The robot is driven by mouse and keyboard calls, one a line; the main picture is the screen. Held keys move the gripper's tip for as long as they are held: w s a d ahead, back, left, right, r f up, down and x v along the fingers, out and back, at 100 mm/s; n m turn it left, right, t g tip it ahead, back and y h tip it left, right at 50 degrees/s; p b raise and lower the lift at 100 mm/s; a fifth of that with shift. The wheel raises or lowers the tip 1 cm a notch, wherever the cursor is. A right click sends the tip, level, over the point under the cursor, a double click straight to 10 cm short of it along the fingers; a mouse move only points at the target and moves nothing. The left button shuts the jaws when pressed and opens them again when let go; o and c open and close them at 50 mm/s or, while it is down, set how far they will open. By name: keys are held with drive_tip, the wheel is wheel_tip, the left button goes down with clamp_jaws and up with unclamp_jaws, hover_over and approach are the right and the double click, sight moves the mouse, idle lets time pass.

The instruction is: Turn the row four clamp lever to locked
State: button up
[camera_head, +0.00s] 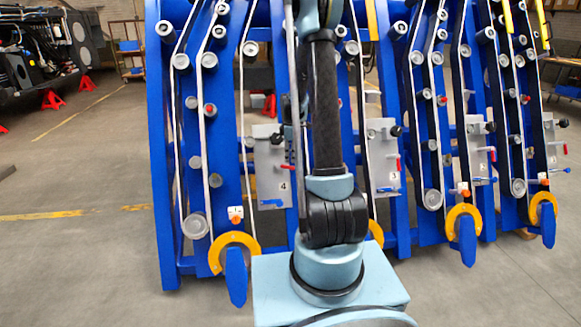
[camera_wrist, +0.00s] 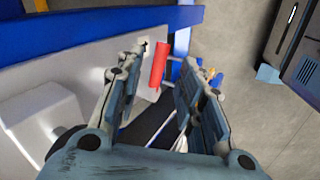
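The row four plate (camera_head: 268,180), marked 4, stands on the blue chassis left of my arm in the head view. It carries a small red handle (camera_head: 278,167) and a blue handle (camera_head: 272,202); neither is labelled as the clamp lever. In the wrist view my gripper (camera_wrist: 160,72) is open. A red cylindrical handle (camera_wrist: 158,66) shows in the gap between its fingertips, beside a pale plate (camera_wrist: 146,84). I see no finger closed on it; contact is unclear. A blue part lies behind the right finger. In the head view my arm hides the gripper.
Similar plates marked 3 (camera_head: 383,150) and 2 (camera_head: 480,155) stand to the right. Orange curved parts (camera_head: 226,247) and blue feet jut out low on the chassis. A grey block (camera_wrist: 50,115) lies left of my gripper.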

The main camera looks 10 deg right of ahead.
sight(286, 167)
drive_tip(key=shift+w+f, duration=0.1)
drive_tip(key=shift+f, duration=2.6)
drive_tip(key=shift+c, duration=0.4)
clamp_jaws()
